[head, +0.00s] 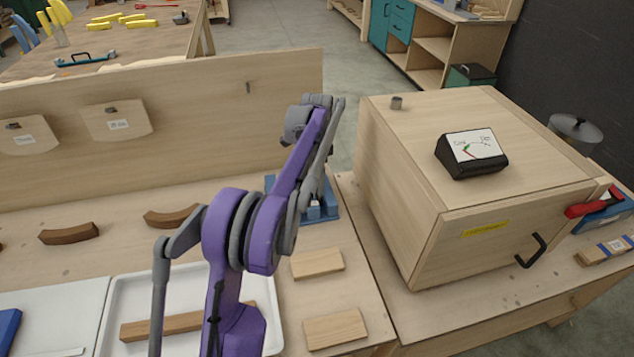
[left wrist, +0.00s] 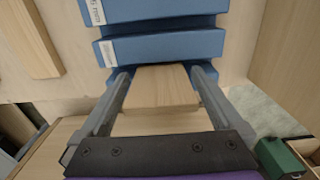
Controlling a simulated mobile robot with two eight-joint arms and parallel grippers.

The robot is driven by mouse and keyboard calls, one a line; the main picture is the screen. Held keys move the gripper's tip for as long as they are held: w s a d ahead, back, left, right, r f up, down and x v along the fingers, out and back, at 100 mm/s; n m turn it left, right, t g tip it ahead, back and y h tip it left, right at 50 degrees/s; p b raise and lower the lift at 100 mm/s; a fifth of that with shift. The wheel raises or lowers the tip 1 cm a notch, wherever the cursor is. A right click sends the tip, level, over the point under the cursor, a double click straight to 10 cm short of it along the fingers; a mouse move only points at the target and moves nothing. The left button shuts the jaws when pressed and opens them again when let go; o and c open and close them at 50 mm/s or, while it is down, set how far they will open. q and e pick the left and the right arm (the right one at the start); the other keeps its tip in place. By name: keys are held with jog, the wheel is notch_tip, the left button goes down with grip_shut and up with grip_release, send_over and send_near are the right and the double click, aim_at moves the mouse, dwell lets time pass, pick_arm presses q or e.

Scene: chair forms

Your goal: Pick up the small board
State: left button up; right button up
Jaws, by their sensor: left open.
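In the left wrist view a small light wooden board (left wrist: 160,88) lies between the two fingers of my left gripper (left wrist: 165,76). The fingers are open, one along each side of the board; I cannot tell if they touch it. Its far end is close to a blue fixture (left wrist: 165,46). In the head view my arm reaches to the blue fixture (head: 329,205) and hides most of it, the gripper and this board. Two other small light boards lie flat on the table, one nearer the fixture (head: 318,263) and one at the front (head: 335,328). My right gripper is not in view.
An upright panel (head: 200,120) runs behind the table. A white tray (head: 108,318) holds a brown wooden strip. Curved brown pieces (head: 69,233) lie at left.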

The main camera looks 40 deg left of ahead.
pick_arm(q)
notch_tip(320, 180, down, 2)
jog(key=shift+f, duration=0.15)
jog(key=c, duration=1.2)
